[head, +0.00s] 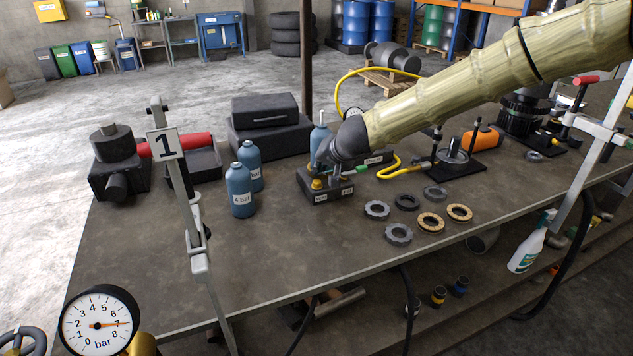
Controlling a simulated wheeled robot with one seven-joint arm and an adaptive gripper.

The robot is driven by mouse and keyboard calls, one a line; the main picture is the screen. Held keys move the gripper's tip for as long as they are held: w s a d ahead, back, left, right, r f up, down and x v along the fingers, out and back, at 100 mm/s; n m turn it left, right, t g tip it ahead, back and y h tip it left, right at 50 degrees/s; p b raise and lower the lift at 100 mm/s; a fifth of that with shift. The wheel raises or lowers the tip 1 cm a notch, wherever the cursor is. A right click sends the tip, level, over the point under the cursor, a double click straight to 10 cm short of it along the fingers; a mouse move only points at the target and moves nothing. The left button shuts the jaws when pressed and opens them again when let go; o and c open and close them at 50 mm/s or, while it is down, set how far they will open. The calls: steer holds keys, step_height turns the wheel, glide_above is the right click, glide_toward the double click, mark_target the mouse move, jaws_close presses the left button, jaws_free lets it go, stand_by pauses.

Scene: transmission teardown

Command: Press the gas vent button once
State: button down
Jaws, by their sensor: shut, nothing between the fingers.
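A dark valve block (328,196) sits on the workbench near the middle of the head view, with small white labels on its front, too small to read surely. A yellow button (316,184) shows on its top left; the rest of its top is partly hidden by my gripper. My gripper (325,172) is shut and empty, pointing down at the block's top from the upper right. Whether it touches a button I cannot tell. A round pressure gauge (98,322) at the lower left has its needle near 7 bar.
Blue bottles (241,190) stand left of the block, and another bottle (319,132) is close behind my gripper. Several rings (398,233) lie to the front right. The bench front (270,260) is clear.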

mark_target(320, 181)
steer(key=shift+f+b, duration=0.3)
steer(key=shift+f, duration=0.65)
stand_by(1.7)
steer(key=shift+r, duration=0.1)
steer(key=shift+r+p, duration=0.85)
steer(key=shift+p, duration=0.25)
steer(key=shift+r+p, duration=2.5)
steer(key=shift+p, duration=0.1)
